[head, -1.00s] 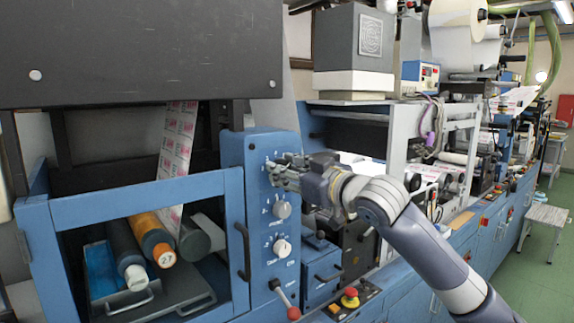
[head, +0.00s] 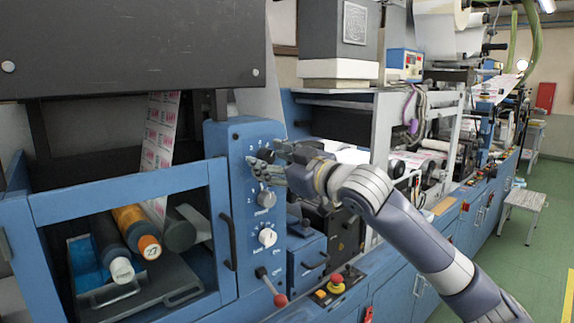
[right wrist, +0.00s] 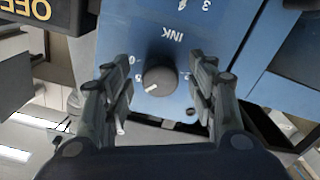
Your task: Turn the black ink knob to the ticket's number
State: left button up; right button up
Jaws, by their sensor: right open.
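The black ink knob (right wrist: 158,78) sits on a blue panel under the upside-down word INK in the right wrist view. Its white mark points down and slightly left in that picture, near printed digits at its left. My right gripper (right wrist: 154,82) is open, with one finger on each side of the knob and visible gaps between. In the head view, my right gripper (head: 258,166) is at the upper part of the blue control panel (head: 238,190), and its fingers partly hide the knob there. No readable ticket shows. My left gripper is out of view.
Below on the panel are a grey knob (head: 265,199), a white knob (head: 267,237) and a red-tipped lever (head: 280,299). A red button (head: 336,281) stands on the ledge. Ink rollers (head: 135,230) lie in the blue frame at left. Open green floor is at right.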

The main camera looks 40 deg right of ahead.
jog(key=s, duration=1.1)
jog(key=shift+s+d, duration=0.35)
jog(key=shift+d, duration=0.1)
dwell(0.4)
